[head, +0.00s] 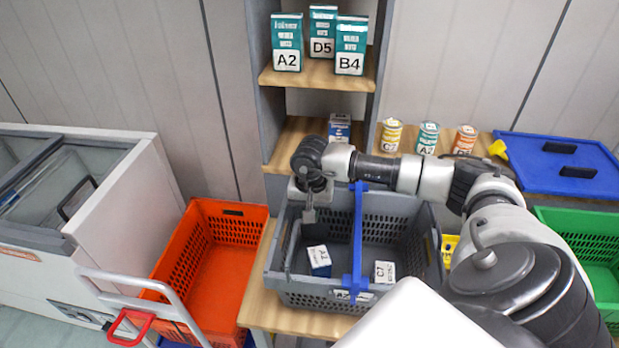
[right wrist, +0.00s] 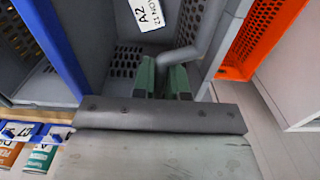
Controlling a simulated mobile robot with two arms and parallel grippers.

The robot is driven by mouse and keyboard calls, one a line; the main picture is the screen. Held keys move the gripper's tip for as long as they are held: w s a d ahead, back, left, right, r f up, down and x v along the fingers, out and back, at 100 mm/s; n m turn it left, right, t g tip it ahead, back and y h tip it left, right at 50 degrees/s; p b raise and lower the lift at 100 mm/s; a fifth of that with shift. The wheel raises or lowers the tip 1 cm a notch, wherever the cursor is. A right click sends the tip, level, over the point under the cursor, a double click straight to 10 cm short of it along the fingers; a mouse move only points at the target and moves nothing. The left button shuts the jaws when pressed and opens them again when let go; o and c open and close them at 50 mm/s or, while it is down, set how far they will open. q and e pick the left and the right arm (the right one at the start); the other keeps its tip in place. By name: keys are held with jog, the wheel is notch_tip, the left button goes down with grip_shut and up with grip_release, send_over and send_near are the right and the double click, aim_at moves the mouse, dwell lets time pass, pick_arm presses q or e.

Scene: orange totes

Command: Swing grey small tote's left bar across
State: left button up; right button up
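The grey small tote (head: 420,228) stands on a wooden-topped stand in the middle of the head view. A blue bar (head: 357,240) crosses it front to back. The grey left bar (head: 292,248) lies along the tote's left side; its bent end (right wrist: 180,54) shows in the right wrist view. My right gripper (head: 308,215) reaches down at the tote's left side. In the right wrist view its green fingers (right wrist: 162,82) stand on both sides of the bar's bent end, with no clear gap. My left gripper is not in view.
Inside the tote are a blue-and-white A2 box (head: 319,260) and a C7 box (head: 385,272). An orange tote (head: 225,262) stands at left, a green tote (head: 590,235) at right. Shelves (head: 318,75) with boxes rise behind; cans and a blue lid (head: 555,165) lie on the back ledge.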

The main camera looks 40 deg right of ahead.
jog(key=shift+s+d+f+b, duration=0.45)
jog(key=shift+s+f, duration=0.1)
jog(key=shift+f, duration=0.05)
jog(key=shift+s+d+f+b, duration=0.2)
jog(key=shift+s+f+b, duration=0.05)
jog(key=shift+f+b, duration=0.2)
jog(key=shift+s+d+f+b, duration=0.15)
jog(key=shift+s+f+b, duration=0.05)
jog(key=shift+f+b, duration=0.2)
jog(key=o, duration=1)
jog(key=shift+o, duration=0.2)
